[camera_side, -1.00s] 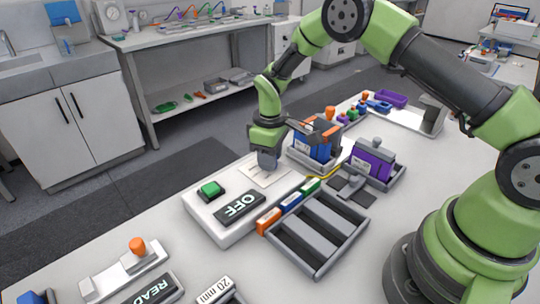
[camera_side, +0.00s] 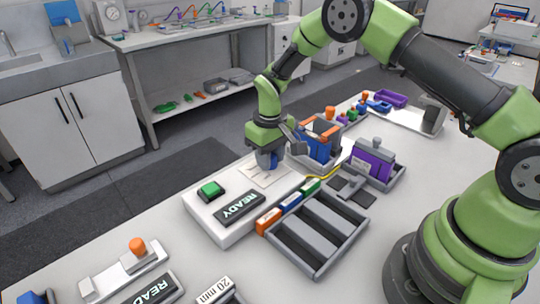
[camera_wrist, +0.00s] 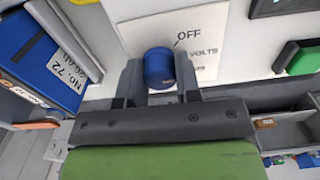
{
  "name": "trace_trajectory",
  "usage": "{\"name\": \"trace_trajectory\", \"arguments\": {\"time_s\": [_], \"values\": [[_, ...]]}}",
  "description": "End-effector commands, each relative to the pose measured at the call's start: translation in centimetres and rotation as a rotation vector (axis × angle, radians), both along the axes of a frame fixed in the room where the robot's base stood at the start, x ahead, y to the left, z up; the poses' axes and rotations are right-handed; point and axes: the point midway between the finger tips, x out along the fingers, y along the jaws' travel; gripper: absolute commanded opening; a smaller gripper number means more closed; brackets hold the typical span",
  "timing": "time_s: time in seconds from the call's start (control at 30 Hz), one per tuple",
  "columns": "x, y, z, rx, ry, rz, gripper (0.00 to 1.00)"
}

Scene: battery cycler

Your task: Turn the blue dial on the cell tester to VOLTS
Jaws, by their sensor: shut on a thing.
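The cell tester (camera_side: 225,235) is a white box with a green button (camera_side: 211,189), a dark display (camera_side: 240,208) reading READY and a pale dial plate (camera_side: 262,176). In the wrist view the blue dial (camera_wrist: 158,66) sits between the two grey fingers of my gripper (camera_wrist: 159,72). The gripper is shut on the dial. The plate (camera_wrist: 160,25) shows the labels OFF and VOLTS beside the dial, with a short black mark near OFF. I cannot tell where the dial's own pointer stands.
A grey bin with a blue cell block (camera_side: 315,146) stands close behind my gripper. A purple block (camera_side: 371,163) sits in another tray to the right. A yellow cable (camera_side: 325,174) runs nearby.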

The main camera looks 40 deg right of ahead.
Motion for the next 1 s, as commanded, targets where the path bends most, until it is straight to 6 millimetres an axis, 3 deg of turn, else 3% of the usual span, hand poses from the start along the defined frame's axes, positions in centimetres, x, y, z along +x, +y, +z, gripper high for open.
{"name": "trace_trajectory", "arguments": {"time_s": [0.27,0.3,0.4,0.73,1.0], "values": [[-0.1,0.0,0.0,0.0,0.003,-0.001,0.07],[-0.1,0.0,0.0,0.0,0.003,-0.001,0.4],[0.0,0.0,0.0,0.0,0.002,-0.001,0.57],[0.0,0.0,0.6,0.0,0.0,0.0,0.57],[0.0,0.0,5.6,0.0,-0.004,0.0,0.57]]}}
